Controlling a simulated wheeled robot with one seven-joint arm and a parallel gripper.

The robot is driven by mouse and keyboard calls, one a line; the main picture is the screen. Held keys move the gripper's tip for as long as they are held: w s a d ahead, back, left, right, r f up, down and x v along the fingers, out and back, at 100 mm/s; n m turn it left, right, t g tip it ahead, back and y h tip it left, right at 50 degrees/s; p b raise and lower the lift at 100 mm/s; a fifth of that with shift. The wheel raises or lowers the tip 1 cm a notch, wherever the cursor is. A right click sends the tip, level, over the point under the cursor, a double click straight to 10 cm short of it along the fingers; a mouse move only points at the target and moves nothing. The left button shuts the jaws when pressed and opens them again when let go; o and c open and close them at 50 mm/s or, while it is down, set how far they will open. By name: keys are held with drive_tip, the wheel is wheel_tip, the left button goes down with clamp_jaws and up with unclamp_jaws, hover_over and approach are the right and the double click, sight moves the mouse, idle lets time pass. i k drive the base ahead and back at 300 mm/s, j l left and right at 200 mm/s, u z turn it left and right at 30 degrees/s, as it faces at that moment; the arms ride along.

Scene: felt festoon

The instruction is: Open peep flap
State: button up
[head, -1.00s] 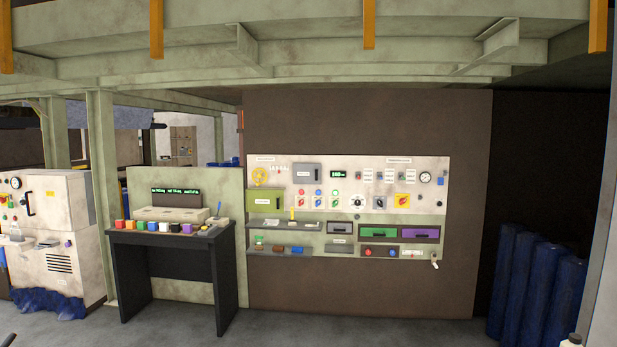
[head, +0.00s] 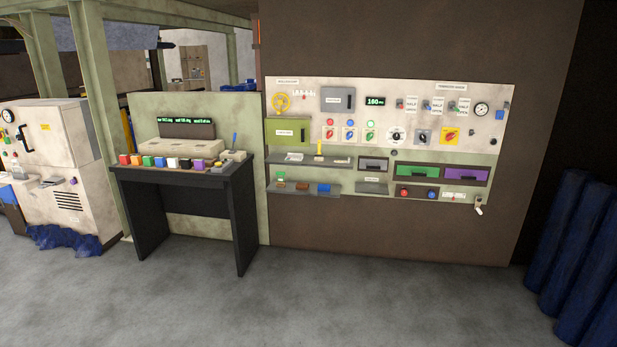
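The label of the peep flap is too small to read, so I cannot tell which panel it is. A grey cover (head: 337,100) with a dark handle at its right side sits shut in the upper part of the wall panel. A green door (head: 289,132) with a white label sits below it to the left and looks shut. A small grey front (head: 373,164) with a dark handle sits lower, beside the green and purple drawers. My gripper is not in view, and nothing touches the panel.
The cream wall panel (head: 470,133) carries a yellow wheel (head: 281,102), knobs, switches and a gauge. A dark table (head: 245,218) with coloured blocks stands to its left. Blue rolls (head: 570,240) stand at the right. The grey floor (head: 330,300) in front is clear.

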sight(333, 99)
drive_tip(key=i+z, duration=0.4)
drive_tip(key=i, duration=2.4)
